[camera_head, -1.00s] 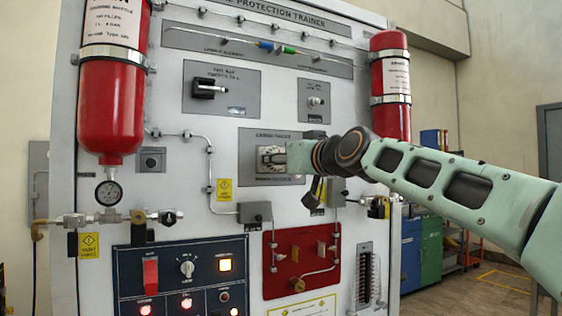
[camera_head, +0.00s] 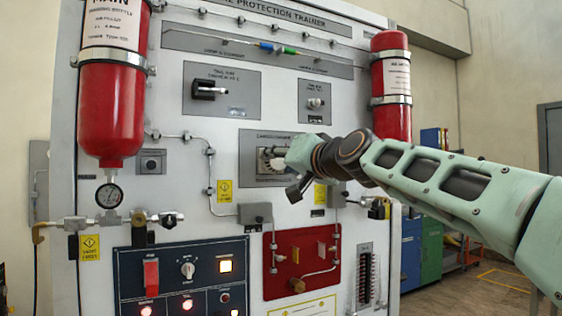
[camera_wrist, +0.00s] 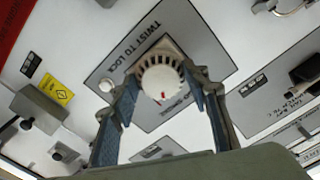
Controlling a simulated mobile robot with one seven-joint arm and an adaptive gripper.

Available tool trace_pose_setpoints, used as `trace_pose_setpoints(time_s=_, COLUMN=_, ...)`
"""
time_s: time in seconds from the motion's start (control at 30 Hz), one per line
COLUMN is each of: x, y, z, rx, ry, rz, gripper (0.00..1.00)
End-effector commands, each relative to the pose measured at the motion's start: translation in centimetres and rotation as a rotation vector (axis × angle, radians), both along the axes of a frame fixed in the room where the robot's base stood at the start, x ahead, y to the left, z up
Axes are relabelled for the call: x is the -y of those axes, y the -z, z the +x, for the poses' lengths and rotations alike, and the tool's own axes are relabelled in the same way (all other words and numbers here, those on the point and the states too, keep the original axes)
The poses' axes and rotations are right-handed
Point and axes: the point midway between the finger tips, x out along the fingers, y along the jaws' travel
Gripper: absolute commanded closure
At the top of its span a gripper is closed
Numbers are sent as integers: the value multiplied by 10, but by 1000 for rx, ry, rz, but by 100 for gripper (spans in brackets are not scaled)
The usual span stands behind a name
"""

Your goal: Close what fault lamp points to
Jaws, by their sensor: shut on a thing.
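A round white ribbed connector (camera_wrist: 160,76) with a small red mark sits on a grey plate (camera_wrist: 122,68) lettered "TWIST TO LOCK". My gripper (camera_wrist: 165,90) has its two blue-padded fingers on either side of the connector and is shut on it. In the head view my gripper (camera_head: 284,158) reaches the plate from the right, and the connector (camera_head: 266,160) is partly hidden behind it. Red lamps (camera_head: 187,305) glow lower on that panel. Their labels are too small to read.
A large red bottle (camera_head: 108,110) with a gauge hangs at left, a smaller red bottle (camera_head: 391,115) at right. A black handle (camera_head: 208,90) and a knob (camera_head: 315,103) sit above the plate. A red panel (camera_head: 312,285) with piping is below.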

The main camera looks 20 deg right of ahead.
Motion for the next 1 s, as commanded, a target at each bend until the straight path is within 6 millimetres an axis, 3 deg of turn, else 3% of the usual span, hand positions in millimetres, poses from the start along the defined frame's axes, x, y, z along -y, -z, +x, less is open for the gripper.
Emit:
trace_pose_setpoints(time_s=0.4, x=-1, y=0, z=0, rx=-9, ry=-1, rz=205, gripper=82)
trace_pose_setpoints(time_s=0.97, x=-1, y=1, z=0, rx=-10, ry=-1, rz=239, gripper=81)
trace_pose_setpoints(time_s=1.0, x=-1, y=1, z=0, rx=-10, ry=-1, rz=239, gripper=54)
